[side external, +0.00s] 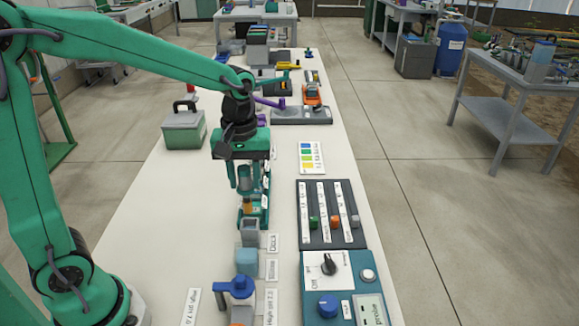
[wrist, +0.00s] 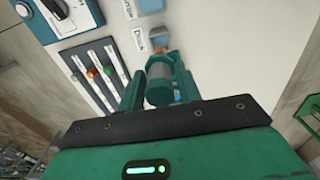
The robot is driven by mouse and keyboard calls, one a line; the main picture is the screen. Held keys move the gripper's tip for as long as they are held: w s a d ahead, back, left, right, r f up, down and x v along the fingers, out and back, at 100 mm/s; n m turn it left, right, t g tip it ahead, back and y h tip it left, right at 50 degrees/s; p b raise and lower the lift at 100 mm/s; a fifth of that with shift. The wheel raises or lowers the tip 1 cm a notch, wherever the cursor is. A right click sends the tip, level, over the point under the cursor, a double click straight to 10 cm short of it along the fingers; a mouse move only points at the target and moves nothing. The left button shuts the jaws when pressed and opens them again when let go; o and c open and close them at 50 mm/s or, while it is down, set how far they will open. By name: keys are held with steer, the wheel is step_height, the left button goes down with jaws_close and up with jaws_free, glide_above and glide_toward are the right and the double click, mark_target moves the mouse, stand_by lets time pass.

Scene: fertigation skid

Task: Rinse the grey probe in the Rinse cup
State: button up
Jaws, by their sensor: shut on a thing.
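My gripper (side external: 247,186) points down over the white bench and is shut on the grey probe (wrist: 158,86). In the wrist view the probe stands between the two green fingers (wrist: 158,98). In the side view the probe is partly hidden by the fingers. The light blue Rinse cup (side external: 246,262) stands on the bench beside its "Rinse" label (side external: 271,270), nearer the camera than my gripper. It also shows at the top of the wrist view (wrist: 151,5). A grey block (side external: 249,235) by the "Dock" label stands between my gripper and the cup.
A dark panel with sliders (side external: 330,240) and a blue control box (side external: 335,300) lie to the right. A green case (side external: 184,130) stands behind left. The left bench area is clear.

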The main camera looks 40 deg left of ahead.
steer(key=s+d+f, duration=0.1)
steer(key=s+d, duration=0.4)
steer(key=shift+s+d, duration=0.35)
steer(key=shift+f, duration=0.2)
step_height(320, 180, down, 8)
steer(key=shift+r, duration=0.25)
stand_by(0.7)
steer(key=shift+r, duration=0.15)
stand_by(0.5)
steer(key=shift+r, duration=0.6)
steer(key=shift+f, duration=0.2)
steer(key=shift+f, duration=0.6)
steer(key=shift+r, duration=0.15)
